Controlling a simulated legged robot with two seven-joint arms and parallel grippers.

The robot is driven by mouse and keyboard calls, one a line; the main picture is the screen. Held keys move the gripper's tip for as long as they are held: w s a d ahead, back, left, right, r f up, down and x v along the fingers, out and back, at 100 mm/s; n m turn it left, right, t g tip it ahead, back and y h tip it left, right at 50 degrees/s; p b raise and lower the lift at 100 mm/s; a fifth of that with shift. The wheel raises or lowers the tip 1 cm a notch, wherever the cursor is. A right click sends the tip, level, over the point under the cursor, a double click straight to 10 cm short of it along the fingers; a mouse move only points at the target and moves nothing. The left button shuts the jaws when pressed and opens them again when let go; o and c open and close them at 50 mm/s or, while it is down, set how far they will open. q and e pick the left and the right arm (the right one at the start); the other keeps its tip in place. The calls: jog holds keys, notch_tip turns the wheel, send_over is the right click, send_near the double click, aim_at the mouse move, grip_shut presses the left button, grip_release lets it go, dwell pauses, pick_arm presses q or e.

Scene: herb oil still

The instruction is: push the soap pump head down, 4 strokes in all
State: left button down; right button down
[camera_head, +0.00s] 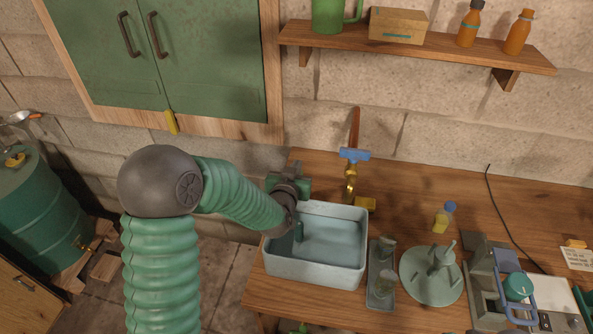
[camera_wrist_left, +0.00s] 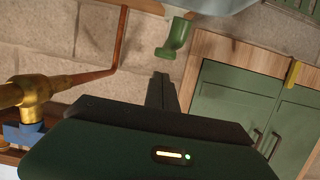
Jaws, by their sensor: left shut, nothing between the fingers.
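In the left wrist view a bent green piece (camera_wrist_left: 177,38), likely the pump head, shows just past the fingertips with a gap between. My left gripper (camera_head: 291,168) is over the basin's back left corner. Its fingers (camera_wrist_left: 162,80) are together with nothing between them. The wrist view looks upside down. My right gripper is not in view.
A brass tap (camera_head: 350,186) with a blue handle rises behind the basin. A tray with glasses (camera_head: 380,290), a round grey-green stand (camera_head: 432,275) and a machine (camera_head: 500,285) stand to the right. The green cabinet (camera_head: 190,60) and the shelf (camera_head: 420,50) hang above.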

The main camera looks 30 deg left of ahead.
pick_arm(q)
jog(key=shift+s+f, duration=0.1)
jog(key=shift+f, duration=0.8)
